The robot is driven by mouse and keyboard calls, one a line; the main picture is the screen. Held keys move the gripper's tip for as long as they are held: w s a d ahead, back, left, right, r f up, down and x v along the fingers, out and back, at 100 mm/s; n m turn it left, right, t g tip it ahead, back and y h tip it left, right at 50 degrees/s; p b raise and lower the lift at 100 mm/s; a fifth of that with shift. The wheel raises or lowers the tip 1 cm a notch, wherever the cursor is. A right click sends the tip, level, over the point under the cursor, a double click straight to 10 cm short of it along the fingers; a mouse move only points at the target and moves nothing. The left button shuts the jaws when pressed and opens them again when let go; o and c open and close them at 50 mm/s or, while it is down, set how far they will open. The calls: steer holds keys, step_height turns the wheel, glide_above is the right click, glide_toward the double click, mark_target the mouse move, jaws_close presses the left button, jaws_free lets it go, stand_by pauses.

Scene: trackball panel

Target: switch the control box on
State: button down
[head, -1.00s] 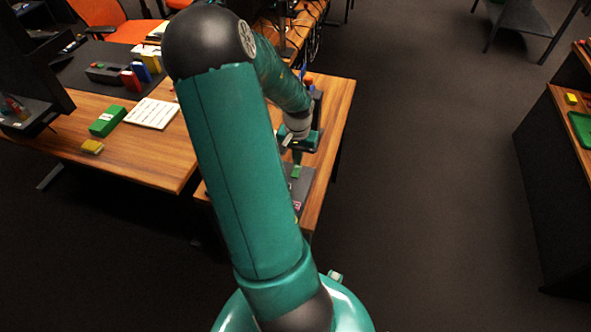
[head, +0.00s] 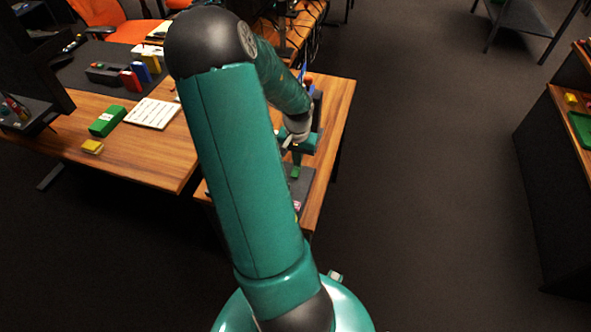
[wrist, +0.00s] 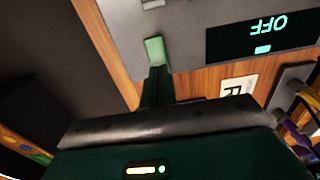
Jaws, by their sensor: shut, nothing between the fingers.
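The control box (wrist: 185,35) is a light grey panel at the top of the wrist view. Its dark display (wrist: 262,36) reads OFF, upside down in the picture, with a small lit block beside the word. A small pale part, possibly a switch, is cut off at the top edge; I cannot tell its position. My gripper (wrist: 154,50) is shut and empty, its green fingertips in front of the box's near edge. I cannot tell whether they touch it. In the head view my gripper (head: 295,172) is over the grey panel (head: 306,186), small and partly hidden by my arm.
The wooden desk (head: 335,110) carries the panel. A white label (wrist: 238,88) and a grey device with cables (wrist: 292,82) lie near the box in the wrist view. Open floor lies right.

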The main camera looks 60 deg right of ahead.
steer(key=shift+f, duration=0.55)
stand_by(0.4)
steer(key=shift+r, duration=3.55)
